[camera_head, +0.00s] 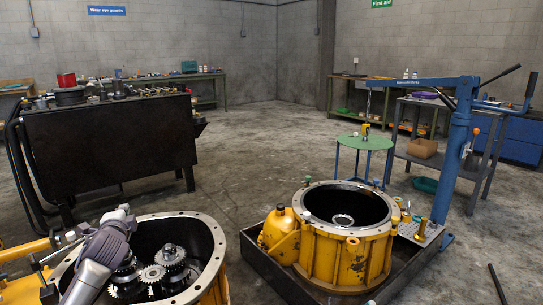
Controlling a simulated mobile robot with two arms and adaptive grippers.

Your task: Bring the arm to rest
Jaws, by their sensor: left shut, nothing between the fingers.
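Gears (153,273) show inside that housing, partly hidden behind my arm. My right gripper is not in view.
A second yellow housing (333,255) stands in a black tray (265,278) at centre right. A blue hoist (459,150) rises behind it. A green-topped stool (363,142) stands beyond. A dark bench (105,147) is at the left. The mid floor is clear.

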